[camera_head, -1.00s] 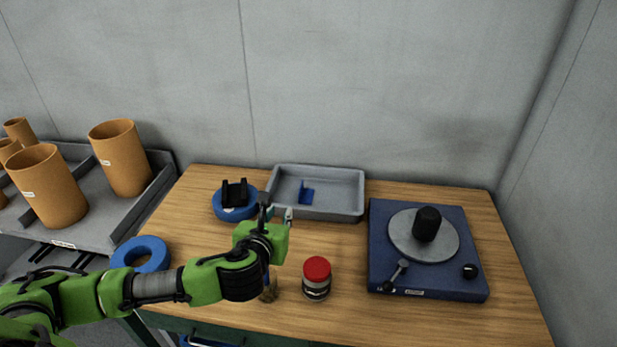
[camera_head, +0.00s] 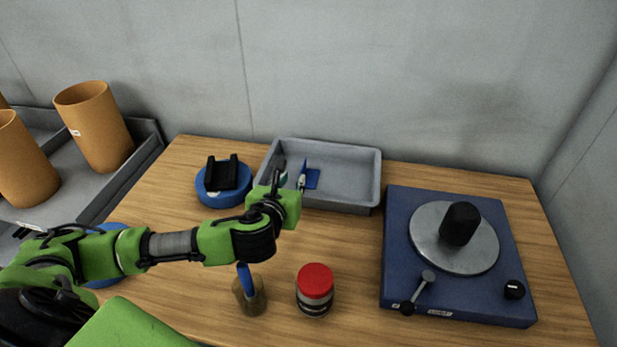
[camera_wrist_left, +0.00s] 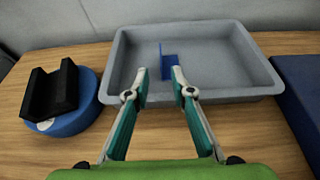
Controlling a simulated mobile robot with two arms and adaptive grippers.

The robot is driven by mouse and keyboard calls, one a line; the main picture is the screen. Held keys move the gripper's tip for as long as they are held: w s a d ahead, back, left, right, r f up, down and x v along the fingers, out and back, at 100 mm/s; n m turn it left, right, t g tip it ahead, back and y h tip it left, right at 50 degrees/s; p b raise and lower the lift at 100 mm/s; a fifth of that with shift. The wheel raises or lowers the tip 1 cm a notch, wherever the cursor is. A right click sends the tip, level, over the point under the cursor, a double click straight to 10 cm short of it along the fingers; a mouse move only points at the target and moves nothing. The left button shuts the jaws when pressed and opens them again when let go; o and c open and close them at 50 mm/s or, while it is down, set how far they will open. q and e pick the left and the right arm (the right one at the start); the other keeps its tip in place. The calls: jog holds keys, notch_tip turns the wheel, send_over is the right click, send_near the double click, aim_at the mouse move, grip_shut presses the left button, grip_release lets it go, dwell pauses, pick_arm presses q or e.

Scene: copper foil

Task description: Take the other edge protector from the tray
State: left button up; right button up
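A small blue angled edge protector (camera_head: 312,178) lies in the grey tray (camera_head: 350,204) at the back of the table. My right gripper is not in view.
A blue ring with a black U-shaped block (camera_head: 228,172) stands left of the tray. A red-lidded jar (camera_head: 315,290) and a cup with a blue handle (camera_head: 249,296) stand in front. A blue turntable device (camera_head: 455,255) fills the right. Orange cylinders (camera_head: 95,127) stand at the left.

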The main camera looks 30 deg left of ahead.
pick_arm(q)
send_near(304, 165)
jog(key=x, duration=0.4)
jog(key=shift+w+a+f, duration=0.1)
jog(key=shift+w+a, duration=0.1)
jog(key=shift+w, duration=0.05)
jog(key=shift+f+p+x, duration=0.2)
jog(key=shift+p+x, duration=0.25)
jog(key=shift+x, duration=2.4)
grip_shut()
